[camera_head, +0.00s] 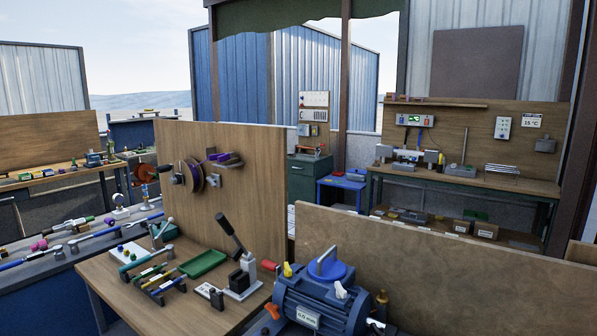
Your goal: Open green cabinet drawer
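A dark green cabinet (306,182) stands in the middle distance, behind the upright wooden panel. Its upper front shows and its lower part is partly hidden by the wooden panels in front. At this size I cannot make out the drawer's handle or whether the drawer is open. Small items, one with red on it, lie on the cabinet's top. Neither of my grippers shows in the head view.
A wooden table (190,290) with a green tray (203,263) and a lever tool stands in front. A blue motor (322,295) and wooden panels (440,265) block the near right. A blue stand (341,187) adjoins the cabinet. A long workbench (470,185) stands behind right.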

